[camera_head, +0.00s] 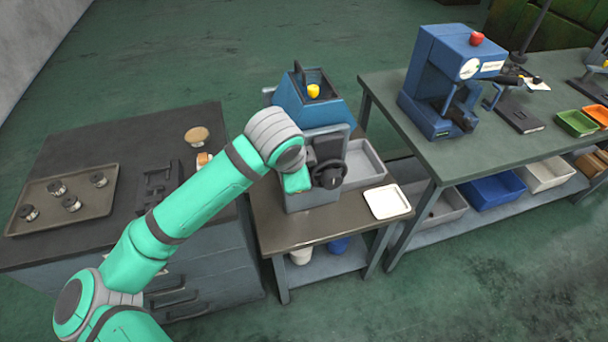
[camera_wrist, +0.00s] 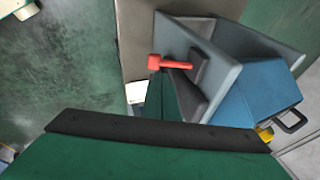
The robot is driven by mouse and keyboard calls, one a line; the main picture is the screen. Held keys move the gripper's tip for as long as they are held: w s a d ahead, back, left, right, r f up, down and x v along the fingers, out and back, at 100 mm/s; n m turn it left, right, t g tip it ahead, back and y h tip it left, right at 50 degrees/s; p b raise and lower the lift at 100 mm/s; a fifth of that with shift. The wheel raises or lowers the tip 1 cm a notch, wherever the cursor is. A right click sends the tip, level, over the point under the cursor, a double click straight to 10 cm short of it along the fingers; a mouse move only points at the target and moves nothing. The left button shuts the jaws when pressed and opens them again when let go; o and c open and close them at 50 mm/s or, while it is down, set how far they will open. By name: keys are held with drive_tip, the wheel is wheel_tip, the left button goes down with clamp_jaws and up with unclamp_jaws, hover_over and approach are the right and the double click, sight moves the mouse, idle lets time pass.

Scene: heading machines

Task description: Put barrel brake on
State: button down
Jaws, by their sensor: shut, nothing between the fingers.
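A blue and grey machine (camera_head: 306,102) stands on the middle bench. A black round handwheel-like part (camera_head: 331,174) shows on its front side. In the wrist view, a short red lever (camera_wrist: 172,62) sticks out beside a dark block between the machine's grey panels (camera_wrist: 225,72). I cannot tell for certain that this lever is the barrel brake. It cannot be made out in the head view. My gripper (camera_head: 297,183) is shut and empty, low beside the machine's front. Its green body and black edge fill the bottom of the wrist view.
A white tray (camera_head: 387,202) lies at the bench's right front. A grey bin (camera_head: 365,165) stands behind it. The left bench holds a tray (camera_head: 88,202) with several small parts. A blue press (camera_head: 445,80) stands on the right bench. The floor in front is clear.

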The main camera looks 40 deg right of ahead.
drive_tip(key=s+v, duration=0.3)
drive_tip(key=v, duration=1)
drive_tip(key=shift+f, duration=0.25)
